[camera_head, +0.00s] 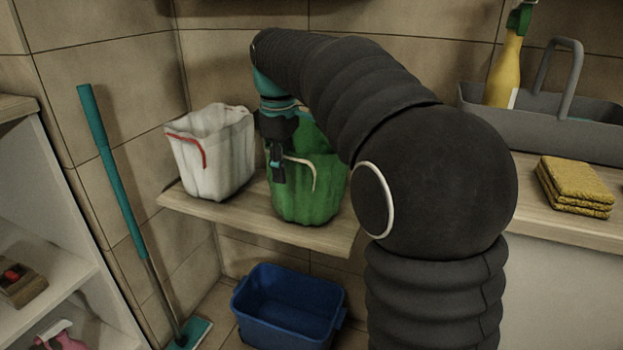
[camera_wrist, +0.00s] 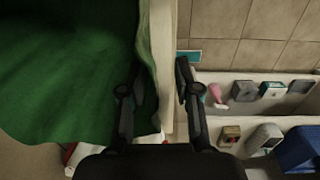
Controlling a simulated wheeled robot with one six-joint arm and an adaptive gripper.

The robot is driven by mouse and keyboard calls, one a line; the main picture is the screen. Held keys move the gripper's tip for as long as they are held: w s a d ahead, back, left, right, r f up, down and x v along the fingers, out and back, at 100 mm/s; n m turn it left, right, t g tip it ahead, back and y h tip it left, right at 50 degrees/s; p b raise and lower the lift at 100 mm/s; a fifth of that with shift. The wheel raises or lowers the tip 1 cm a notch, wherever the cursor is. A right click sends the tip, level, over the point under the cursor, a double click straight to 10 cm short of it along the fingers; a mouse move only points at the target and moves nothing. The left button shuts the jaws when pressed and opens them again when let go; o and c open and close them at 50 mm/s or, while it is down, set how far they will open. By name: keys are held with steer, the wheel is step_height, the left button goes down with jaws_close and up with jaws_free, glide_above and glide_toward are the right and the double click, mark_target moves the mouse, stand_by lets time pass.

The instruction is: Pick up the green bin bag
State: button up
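The green bin bag (camera_head: 318,188) stands upright on a pale wooden shelf (camera_head: 240,217), with a light drawstring across its front. My gripper (camera_head: 277,168) points down at the bag's upper left side and hides part of it. In the wrist view the green bag (camera_wrist: 65,60) fills the left side. There my gripper (camera_wrist: 158,75) has its two fingers apart. A fold of green fabric shows between them, close to the left finger, with the shelf edge behind. I cannot tell whether either finger touches the bag.
A white bag (camera_head: 222,155) with a red drawstring stands left of the green one. A blue bin (camera_head: 288,305) sits below the shelf. A teal mop (camera_head: 125,210) leans at the left. Yellow cloths (camera_head: 575,186) and a grey caddy (camera_head: 570,130) are on the right counter.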

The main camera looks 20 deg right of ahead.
jaws_close()
steer(key=shift+r, duration=0.1)
